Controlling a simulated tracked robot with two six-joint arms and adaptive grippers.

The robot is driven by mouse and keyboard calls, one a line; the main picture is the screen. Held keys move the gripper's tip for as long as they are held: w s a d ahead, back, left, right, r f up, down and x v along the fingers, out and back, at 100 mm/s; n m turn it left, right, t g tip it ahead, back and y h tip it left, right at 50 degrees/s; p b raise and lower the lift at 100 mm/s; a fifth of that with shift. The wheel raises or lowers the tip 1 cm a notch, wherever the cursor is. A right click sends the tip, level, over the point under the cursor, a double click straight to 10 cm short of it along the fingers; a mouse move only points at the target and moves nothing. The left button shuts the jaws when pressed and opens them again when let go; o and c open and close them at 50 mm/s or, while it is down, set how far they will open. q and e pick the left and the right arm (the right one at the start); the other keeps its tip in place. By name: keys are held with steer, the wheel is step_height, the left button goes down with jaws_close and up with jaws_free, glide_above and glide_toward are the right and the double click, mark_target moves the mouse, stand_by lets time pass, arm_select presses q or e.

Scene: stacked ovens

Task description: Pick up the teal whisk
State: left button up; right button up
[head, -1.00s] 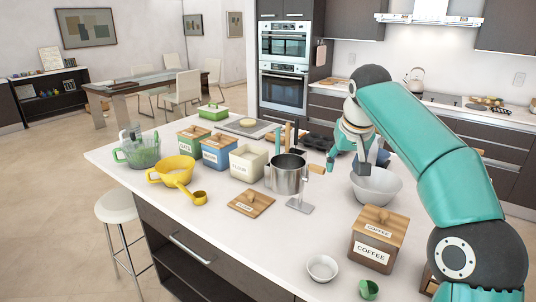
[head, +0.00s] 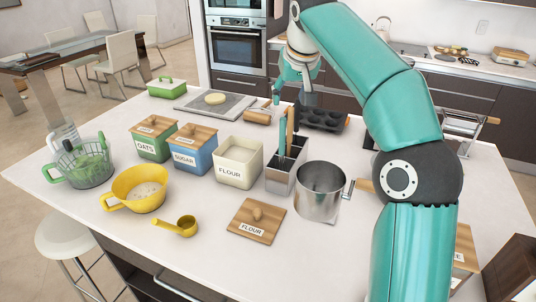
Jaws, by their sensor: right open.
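A teal handle (head: 282,136) stands upright in a metal utensil holder (head: 279,180), beside wooden handles (head: 290,128). It may be the teal whisk; its lower end is hidden inside the holder, so I cannot tell. My right gripper (head: 291,88) is open and appears just above these handles in the picture, pointing down. It looks empty. Its distance from the handles in depth is unclear. My left gripper is not in view.
A steel pot (head: 319,192) stands right of the holder, a flour canister (head: 239,163) left. A muffin tin (head: 322,118) and rolling pin (head: 258,117) lie behind. A wooden lid (head: 257,221) lies in front. The front-left counter is partly clear.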

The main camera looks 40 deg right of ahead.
mark_target(284, 123)
steer(key=b+x, duration=0.1)
steer(key=x, duration=1)
steer(key=shift+w+f, duration=0.1)
steer(key=x, duration=0.2)
steer(key=d+p+x, duration=0.1)
steer(key=x, duration=0.2)
steer(key=shift+w+f, duration=0.1)
steer(key=shift+c, duration=0.4)
jaws_close()
